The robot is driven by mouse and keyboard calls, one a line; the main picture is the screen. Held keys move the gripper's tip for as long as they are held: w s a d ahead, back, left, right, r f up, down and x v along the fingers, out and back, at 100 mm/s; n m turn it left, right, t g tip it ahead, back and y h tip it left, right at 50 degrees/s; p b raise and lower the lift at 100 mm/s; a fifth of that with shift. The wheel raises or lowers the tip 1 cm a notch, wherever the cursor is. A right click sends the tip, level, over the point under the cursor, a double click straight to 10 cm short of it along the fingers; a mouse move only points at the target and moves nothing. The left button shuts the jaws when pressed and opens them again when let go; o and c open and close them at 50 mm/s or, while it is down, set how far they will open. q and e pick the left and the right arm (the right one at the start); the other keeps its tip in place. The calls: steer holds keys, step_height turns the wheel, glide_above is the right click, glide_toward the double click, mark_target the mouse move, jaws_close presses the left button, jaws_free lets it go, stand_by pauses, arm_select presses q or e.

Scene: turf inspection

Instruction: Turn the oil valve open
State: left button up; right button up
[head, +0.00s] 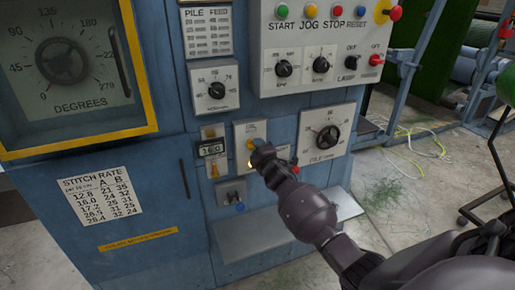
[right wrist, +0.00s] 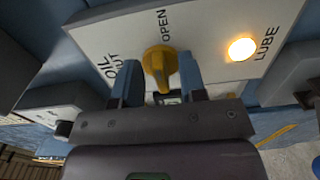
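The oil valve (right wrist: 158,60) is a yellow knob on a white plate (right wrist: 100,38) lettered OIL, SHUT and OPEN. In the right wrist view it sits between the two fingers of my right gripper (right wrist: 159,66). The fingers are apart, one on each side of the knob, with a narrow gap visible beside its lower end. In the head view my right gripper (head: 262,157) is at the small oil plate on the blue cabinet and hides much of it; the knob's top shows above it. My left gripper is not in view.
A lit lamp (right wrist: 241,49) marked LUBE is beside the valve. A grey ledge (head: 262,232) juts out below. Several buttons line the panel above.

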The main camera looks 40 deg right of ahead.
steer(key=p+v, duration=0.1)
steer(key=v, duration=0.9)
steer(key=shift+d, duration=0.1)
stand_by(0.3)
steer(key=s+a+f+m+g+y, duration=0.2)
steer(key=s+a+f+m+y, duration=0.2)
steer(key=s+a+f+m, duration=0.55)
steer(key=s+a+f+m+g, duration=0.2)
steer(key=s+f, duration=0.2)
steer(key=s, duration=0.6)
steer(key=s+a+f+m+g, duration=0.2)
steer(key=s+a+f, duration=0.1)
steer(key=s, duration=0.6)
steer(key=shift+s+a+f+m, duration=0.15)
steer(key=shift+s+f+m, duration=0.25)
steer(key=shift+f, duration=0.4)
